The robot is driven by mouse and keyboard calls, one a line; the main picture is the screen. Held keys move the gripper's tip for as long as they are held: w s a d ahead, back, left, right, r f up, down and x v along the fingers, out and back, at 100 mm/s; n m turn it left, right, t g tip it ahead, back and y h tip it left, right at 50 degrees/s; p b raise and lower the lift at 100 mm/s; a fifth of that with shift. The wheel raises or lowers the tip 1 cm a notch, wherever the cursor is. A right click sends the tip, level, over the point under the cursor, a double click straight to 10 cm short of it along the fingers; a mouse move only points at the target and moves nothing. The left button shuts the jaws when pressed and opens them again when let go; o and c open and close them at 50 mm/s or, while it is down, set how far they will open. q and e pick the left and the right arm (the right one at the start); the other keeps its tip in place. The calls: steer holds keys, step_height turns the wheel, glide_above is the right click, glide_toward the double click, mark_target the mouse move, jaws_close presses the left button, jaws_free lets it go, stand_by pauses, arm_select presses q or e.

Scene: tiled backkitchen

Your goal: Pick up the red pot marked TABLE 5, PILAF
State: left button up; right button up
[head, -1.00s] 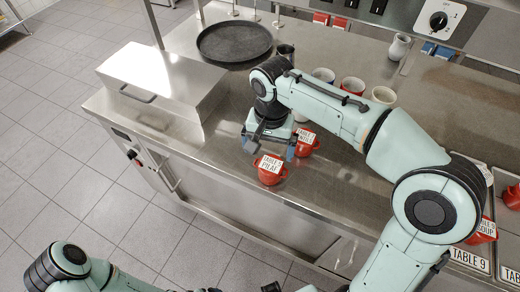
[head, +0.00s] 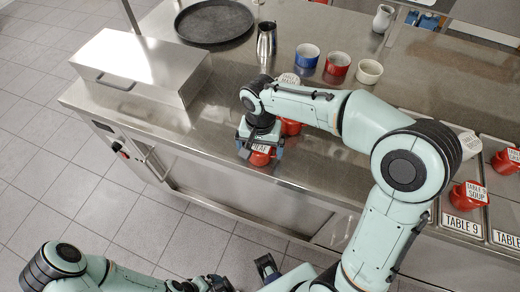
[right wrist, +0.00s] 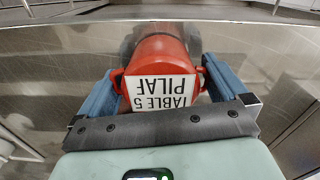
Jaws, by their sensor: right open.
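The red pot marked TABLE 5, PILAF (head: 261,159) stands near the counter's front edge, mostly hidden under my right gripper (head: 259,150) in the head view. In the right wrist view the pot (right wrist: 160,52) shows its white label upside down and a small handle on each side. The blue fingers of my right gripper (right wrist: 162,88) are open, one on each side of the pot; I cannot tell whether they touch it. My left gripper (head: 243,277) is low at the bottom edge, away from the counter, its fingers apart and partly cut off.
Another red pot (head: 290,127) stands close behind the pilaf pot, partly hidden by my right arm. A steel box (head: 140,75) is to the left. A metal jug (head: 266,42) and several cups are behind. A TABLE 9 tray (head: 463,225) holding a soup pot (head: 468,195) is at right.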

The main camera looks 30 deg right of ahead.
steer(key=shift+f, duration=0.65)
steer(key=c, duration=1.2)
steer(key=shift+r, duration=0.1)
steer(key=shift+c, duration=0.2)
